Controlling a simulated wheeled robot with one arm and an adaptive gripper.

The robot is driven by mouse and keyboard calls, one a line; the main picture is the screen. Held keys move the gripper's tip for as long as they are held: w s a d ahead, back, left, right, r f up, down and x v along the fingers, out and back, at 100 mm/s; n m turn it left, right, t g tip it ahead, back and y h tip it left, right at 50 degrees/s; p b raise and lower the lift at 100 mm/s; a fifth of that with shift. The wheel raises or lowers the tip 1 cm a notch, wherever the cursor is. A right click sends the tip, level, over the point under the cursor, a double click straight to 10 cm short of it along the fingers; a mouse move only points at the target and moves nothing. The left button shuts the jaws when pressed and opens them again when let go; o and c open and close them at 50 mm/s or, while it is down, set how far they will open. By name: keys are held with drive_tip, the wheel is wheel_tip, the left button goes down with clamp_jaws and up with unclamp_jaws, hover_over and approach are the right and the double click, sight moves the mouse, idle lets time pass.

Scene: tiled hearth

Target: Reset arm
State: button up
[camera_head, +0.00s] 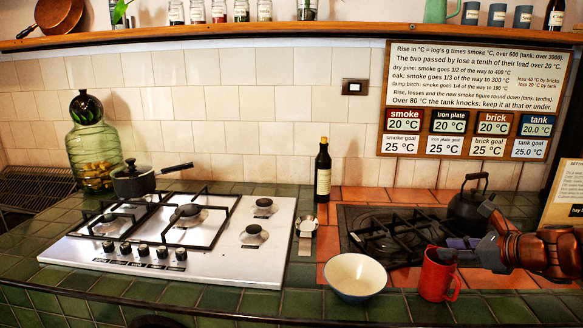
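My gripper (462,249), dark at the end of my copper-coloured arm, reaches in from the right edge over the right-hand end of the counter. Its fingertips are at the rim of a red mug (436,280), at least as the picture overlaps them. I cannot tell whether they touch the mug or whether the fingers are open. The mug stands upright near the counter's front edge, its handle to the right. A black kettle (468,207) stands behind the gripper, partly hidden by it.
A white bowl (356,277) stands left of the mug. A dark grate (390,235) lies behind them. A dark bottle (322,175) stands mid-counter. A steel gas hob (215,262), with a saucepan (135,184) behind it, fills the left. A sign (475,100) hangs on the wall.

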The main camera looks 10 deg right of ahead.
drive_tip(key=s+a+f+n+g+y+b, duration=0.1)
drive_tip(key=s+a+f+n+g, duration=0.3)
drive_tip(key=a, duration=0.5)
drive_tip(key=s+a+f+n+g+b, duration=0.2)
drive_tip(key=a+f+n, duration=0.3)
drive_tip(key=a, duration=0.4)
drive_tip(key=s+a+f+n+g+y+b, duration=0.1)
drive_tip(key=s+a+f+n+g, duration=0.2)
drive_tip(key=a+n, duration=0.45)
drive_tip(key=s+a+f+n+g+h+b, duration=0.1)
drive_tip(key=s+f+n+g+h+b, duration=0.2)
drive_tip(key=s, duration=0.4)
drive_tip(key=s+f+n+h, duration=0.1)
drive_tip(key=s+f+n, duration=0.2)
drive_tip(key=s+n, duration=0.3)
drive_tip(key=s+a+f+n+g+h+b, duration=0.1)
drive_tip(key=s+f+n+g+h+b, duration=0.2)
drive_tip(key=s, duration=0.4)
wheel_tip(320, 180, up, 21)
drive_tip(key=s+t+p, duration=0.1)
drive_tip(key=p, duration=2)
drive_tip(key=shift+n+t, duration=0.4)
drive_tip(key=shift+n, duration=0.05)
